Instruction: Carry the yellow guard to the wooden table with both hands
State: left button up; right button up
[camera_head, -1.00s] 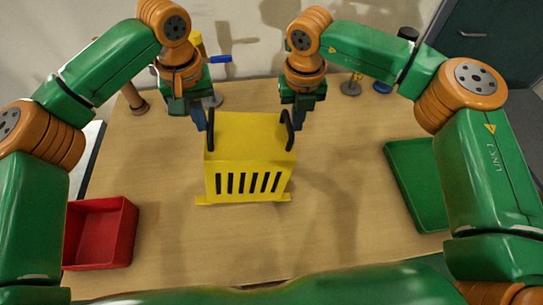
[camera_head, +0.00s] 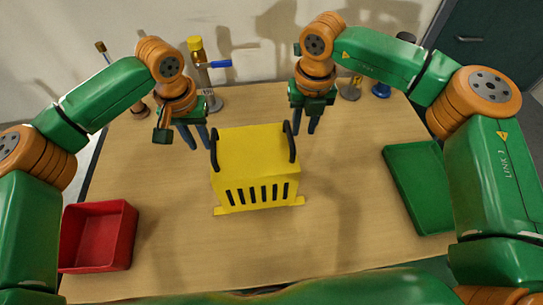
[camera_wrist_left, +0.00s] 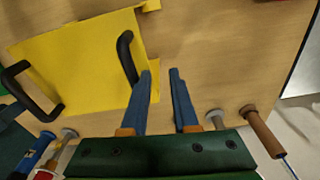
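The yellow guard (camera_head: 250,152), a box with a slotted front and two black handles, stands upright on the wooden table (camera_head: 370,250). My left gripper (camera_head: 193,145) is open and empty, just left of the guard's left handle (camera_head: 214,152). The left wrist view shows its blue fingers (camera_wrist_left: 160,75) apart, with a black handle (camera_wrist_left: 126,58) beside one finger, not between them. The guard's top also shows there (camera_wrist_left: 85,60). My right gripper (camera_head: 304,130) is open and empty, to the right of and behind the right handle (camera_head: 291,143).
A red bin (camera_head: 98,237) is at the front left and a green tray (camera_head: 420,188) at the right. A yellow-capped bottle on a stand (camera_head: 199,65) is at the back, near my left gripper. The table in front of the guard is clear.

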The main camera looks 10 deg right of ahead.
pick_arm(q)
notch_tip(320, 180, up, 12)
jog(key=shift+s, duration=0.4)
pick_arm(e)
notch_tip(320, 180, up, 12)
jog(key=shift+s, duration=0.4)
